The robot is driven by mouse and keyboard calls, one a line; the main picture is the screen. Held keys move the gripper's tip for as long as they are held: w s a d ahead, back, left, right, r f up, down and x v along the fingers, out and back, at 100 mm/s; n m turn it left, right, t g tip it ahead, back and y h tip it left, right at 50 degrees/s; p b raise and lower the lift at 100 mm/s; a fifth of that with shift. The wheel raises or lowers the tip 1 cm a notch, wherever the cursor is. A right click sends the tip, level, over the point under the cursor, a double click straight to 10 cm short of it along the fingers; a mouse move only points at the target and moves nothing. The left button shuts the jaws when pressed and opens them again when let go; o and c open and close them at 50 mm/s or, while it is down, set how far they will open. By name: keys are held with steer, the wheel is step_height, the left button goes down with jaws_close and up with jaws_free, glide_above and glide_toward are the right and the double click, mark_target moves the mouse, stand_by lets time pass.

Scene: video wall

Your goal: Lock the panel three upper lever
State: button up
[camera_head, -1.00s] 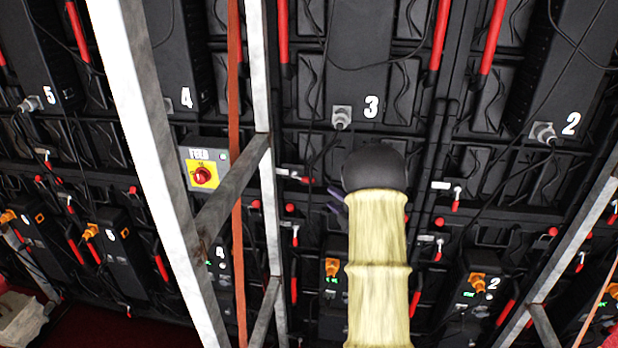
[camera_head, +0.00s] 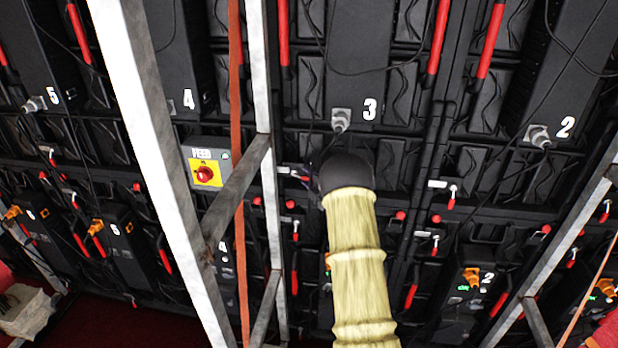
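Panel three (camera_head: 362,60) is the black panel marked with a white 3 at the upper middle, with a grey connector (camera_head: 341,119) at its lower edge. A small lever with a light plate and red handle (camera_head: 300,175) sits below and left of the 3. My arm, in a pale yellow sleeve with a dark rounded end, reaches up from the bottom. My gripper (camera_head: 308,181) is almost wholly hidden behind that dark end; only a small purplish sliver shows beside the lever. Whether it touches the lever, and its finger opening, cannot be seen.
A white metal truss (camera_head: 160,150) and an orange strap (camera_head: 237,150) stand at left. Similar red-handled levers (camera_head: 451,197) are right of my arm. Cables hang over the panels. Another truss (camera_head: 570,240) stands at right.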

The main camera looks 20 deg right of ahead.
jaws_close()
